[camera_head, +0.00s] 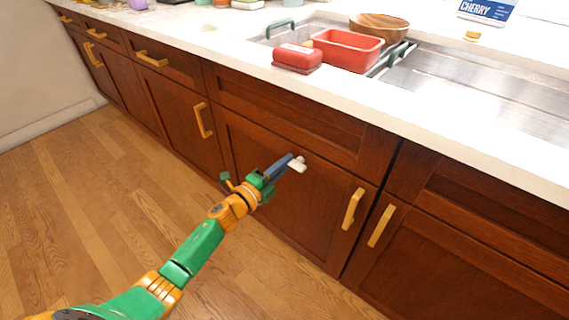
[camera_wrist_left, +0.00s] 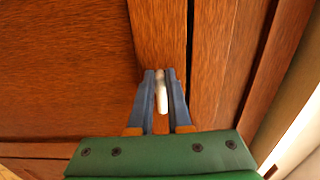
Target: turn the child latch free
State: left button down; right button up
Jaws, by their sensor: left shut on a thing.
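The child latch (camera_head: 298,165) is a small white piece on the upper part of a dark red-brown cabinet door (camera_head: 270,200). My left gripper (camera_head: 288,163) reaches it from the lower left, with its blue fingers at the latch. In the left wrist view the white latch (camera_wrist_left: 161,95) lies between the two blue fingertips (camera_wrist_left: 161,76), which are shut on it. The fingers hide part of the latch. My right gripper is in neither view.
Yellow handles stand out from the doors, one (camera_head: 352,209) to the right of the latch and one (camera_head: 203,120) to the left. Above is a white countertop (camera_head: 420,118) with a red tub (camera_head: 347,50), a red container (camera_head: 297,57) and a wooden bowl (camera_head: 379,26). The wooden floor (camera_head: 110,190) is clear.

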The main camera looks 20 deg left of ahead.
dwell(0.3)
pick_arm(q)
jog(key=c, duration=0.9)
grip_release()
jog(key=shift+o, duration=0.2)
jog(key=p+v, duration=0.1)
jog(key=v, duration=0.6)
